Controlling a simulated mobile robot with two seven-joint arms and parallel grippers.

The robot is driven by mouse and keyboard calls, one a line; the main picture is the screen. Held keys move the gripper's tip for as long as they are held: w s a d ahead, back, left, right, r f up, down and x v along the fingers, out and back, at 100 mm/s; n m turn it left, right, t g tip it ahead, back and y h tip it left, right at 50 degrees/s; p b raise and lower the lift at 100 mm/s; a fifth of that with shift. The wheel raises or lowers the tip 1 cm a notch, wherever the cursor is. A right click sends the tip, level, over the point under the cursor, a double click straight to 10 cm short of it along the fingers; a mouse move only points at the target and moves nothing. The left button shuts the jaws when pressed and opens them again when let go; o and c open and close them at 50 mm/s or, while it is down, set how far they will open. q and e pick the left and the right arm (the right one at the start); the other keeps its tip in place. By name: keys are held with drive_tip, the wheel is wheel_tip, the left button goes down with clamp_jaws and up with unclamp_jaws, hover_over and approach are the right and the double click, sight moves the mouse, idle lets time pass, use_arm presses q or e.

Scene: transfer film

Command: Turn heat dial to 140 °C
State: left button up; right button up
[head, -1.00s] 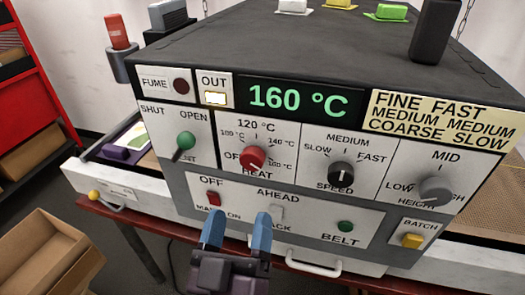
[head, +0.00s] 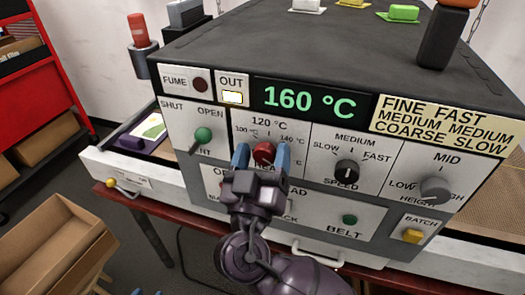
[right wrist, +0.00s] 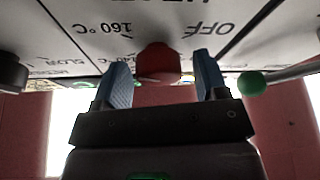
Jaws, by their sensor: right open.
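The red heat dial (head: 264,152) is on the front panel of the grey machine, below the display (head: 311,97), which reads 160 °C. Labels for 100, 120 and 140 °C show around it; its pointer cannot be made out. My right gripper (head: 262,157) is open, with one blue finger on each side of the dial. In the right wrist view the dial (right wrist: 158,62) sits between the fingertips; contact cannot be told. My left gripper (head: 147,293) shows only as small blue tips at the bottom edge.
A green-knobbed lever (head: 203,135) stands left of the dial and the black speed dial (head: 346,172) right of it. My right arm covers part of the lower panel with the belt button (head: 349,219). An open cardboard box (head: 50,245) is at lower left.

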drive_tip(key=shift+w, duration=0.1)
drive_tip(key=c, duration=0.9)
use_arm(q)
drive_tip(key=shift+s+a+f, duration=0.1)
drive_tip(key=shift+s+f, duration=0.15)
drive_tip(key=shift+s, duration=0.05)
use_arm(e)
drive_tip(key=shift+c, duration=0.2)
drive_tip(key=shift+n, duration=0.3)
